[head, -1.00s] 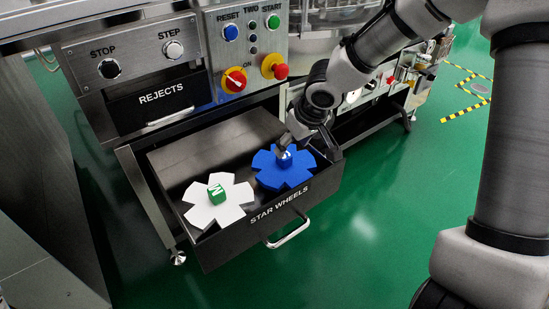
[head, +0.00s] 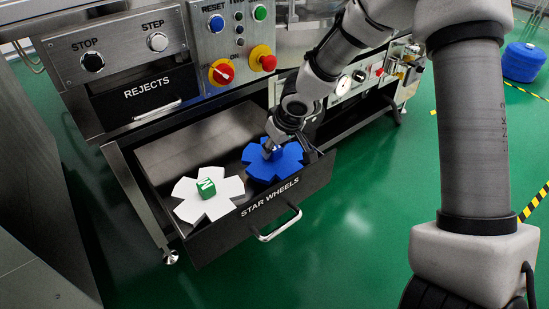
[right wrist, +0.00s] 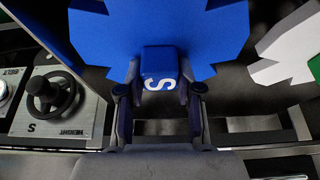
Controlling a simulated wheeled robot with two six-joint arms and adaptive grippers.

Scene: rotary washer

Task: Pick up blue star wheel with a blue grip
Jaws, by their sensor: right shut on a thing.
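The blue star wheel (head: 262,168) is at the right side of the open drawer marked STAR WHEELS in the head view. It fills the top of the right wrist view (right wrist: 95,40). Its blue grip (right wrist: 160,64), marked with a white S, sits between the two fingers of my right gripper (right wrist: 160,92). The right gripper (head: 270,147) is shut on this grip from above. The head view does not clearly show whether the wheel touches the drawer floor. My left gripper is not in view.
A white star wheel (head: 190,206) with a green grip (head: 206,187) lies to the left in the same drawer (head: 215,235). The drawer's front handle (head: 277,226) sticks out over green floor. The button panel (head: 228,45) stands above and behind the drawer.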

